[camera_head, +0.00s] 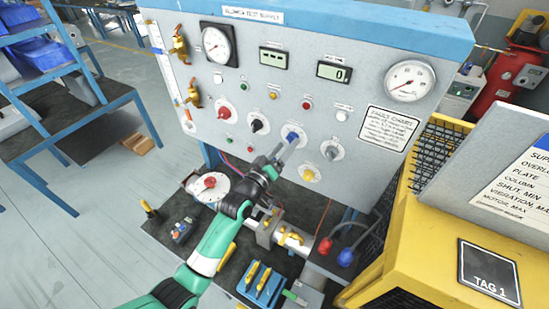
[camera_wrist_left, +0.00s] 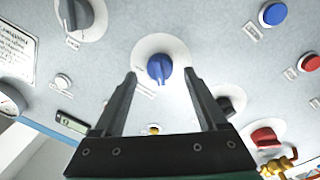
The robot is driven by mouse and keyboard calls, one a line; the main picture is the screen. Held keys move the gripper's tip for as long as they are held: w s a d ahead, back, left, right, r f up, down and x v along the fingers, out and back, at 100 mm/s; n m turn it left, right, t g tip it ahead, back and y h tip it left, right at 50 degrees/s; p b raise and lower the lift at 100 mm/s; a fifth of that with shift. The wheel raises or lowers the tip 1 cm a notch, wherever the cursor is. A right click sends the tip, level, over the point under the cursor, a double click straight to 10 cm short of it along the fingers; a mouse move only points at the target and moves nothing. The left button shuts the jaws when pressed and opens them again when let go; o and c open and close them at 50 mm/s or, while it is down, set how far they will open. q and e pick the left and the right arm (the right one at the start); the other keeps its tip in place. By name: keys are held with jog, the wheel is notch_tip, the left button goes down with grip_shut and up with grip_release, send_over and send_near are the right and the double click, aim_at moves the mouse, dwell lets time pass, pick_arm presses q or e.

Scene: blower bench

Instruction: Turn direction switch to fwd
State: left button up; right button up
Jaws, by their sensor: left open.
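A light grey upright panel (camera_head: 260,90) carries a row of rotary knobs. The blue knob (camera_head: 292,136) sits on a round white plate, and it also shows in the left wrist view (camera_wrist_left: 159,68). Its label is too small to read, so I cannot tell which knob is the direction switch. My left gripper (camera_head: 284,146) is open and points at the blue knob. In the left wrist view the two fingers (camera_wrist_left: 159,76) are spread to either side of the knob, with visible gaps and no clear contact. My right gripper is not in view.
A black knob (camera_head: 257,125) and a grey knob (camera_head: 331,152) flank the blue one. A red knob (camera_head: 223,113) is further left, and a yellow knob (camera_head: 309,174) is below. A yellow machine (camera_head: 420,250) stands at the right. Pipework crosses the dark bench below my left arm.

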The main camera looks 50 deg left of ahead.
pick_arm(q)
jog(key=v, duration=1)
